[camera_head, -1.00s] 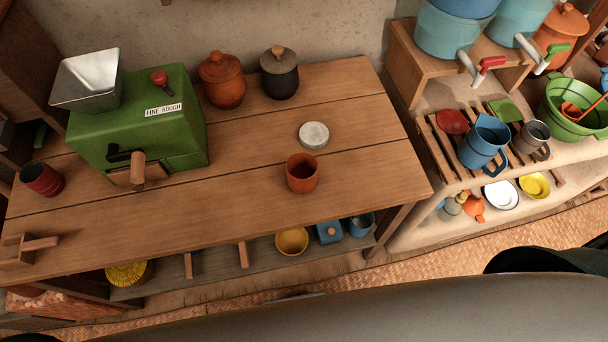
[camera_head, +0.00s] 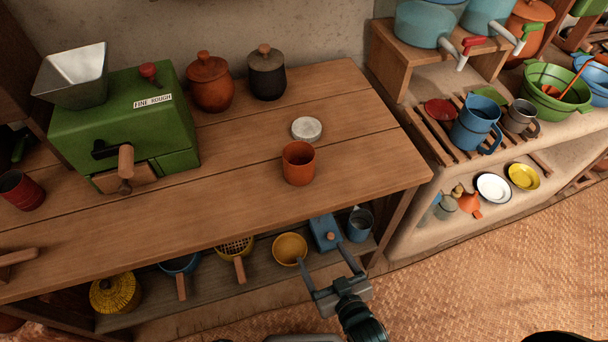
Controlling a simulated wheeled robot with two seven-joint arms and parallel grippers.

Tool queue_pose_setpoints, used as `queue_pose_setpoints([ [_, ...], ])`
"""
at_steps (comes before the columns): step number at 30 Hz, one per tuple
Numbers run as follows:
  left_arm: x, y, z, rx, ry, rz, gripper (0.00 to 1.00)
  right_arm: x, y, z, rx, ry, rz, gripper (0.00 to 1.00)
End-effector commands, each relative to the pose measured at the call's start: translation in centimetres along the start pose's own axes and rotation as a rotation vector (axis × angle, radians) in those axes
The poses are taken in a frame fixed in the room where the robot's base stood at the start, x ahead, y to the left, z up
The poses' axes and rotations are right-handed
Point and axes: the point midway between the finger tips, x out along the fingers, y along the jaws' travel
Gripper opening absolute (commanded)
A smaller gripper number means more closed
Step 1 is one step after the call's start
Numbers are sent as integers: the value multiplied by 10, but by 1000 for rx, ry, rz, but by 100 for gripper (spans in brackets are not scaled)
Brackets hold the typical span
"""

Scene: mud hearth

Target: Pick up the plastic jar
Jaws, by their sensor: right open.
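An orange, open-topped, jar-like container (camera_head: 299,163) stands upright on the wooden table, right of its middle. A round whitish lid-like disc (camera_head: 306,129) lies just behind it. I cannot tell for sure which vessel is the plastic jar. My right gripper (camera_head: 319,254) is open and empty, its fingers spread toward the table. It is in front of the table's front edge, over the lower shelf in the picture, and apart from the orange container. My left gripper is out of view.
A green grinder (camera_head: 125,125) stands on the table's left, with a dark red cup (camera_head: 20,189) beside it. Two lidded pots, orange (camera_head: 210,85) and black (camera_head: 267,75), stand at the back. The lower shelf (camera_head: 215,285) holds bowls and pans.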

Motion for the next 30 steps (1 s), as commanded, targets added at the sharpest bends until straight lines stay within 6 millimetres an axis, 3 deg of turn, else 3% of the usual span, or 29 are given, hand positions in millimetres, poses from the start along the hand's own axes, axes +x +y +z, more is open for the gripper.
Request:
queue_pose_setpoints([
  [3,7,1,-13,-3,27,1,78,-14,-6,-67,4,157,0,79],
  [6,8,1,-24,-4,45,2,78,-31,-8,-115,9,261,3,79],
  [10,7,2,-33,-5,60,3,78,-49,-9,-154,14,349,7,79],
  [15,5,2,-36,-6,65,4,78,-59,-8,-173,17,388,10,79],
  [30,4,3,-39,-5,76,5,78,-49,-8,-178,16,388,10,79],
])
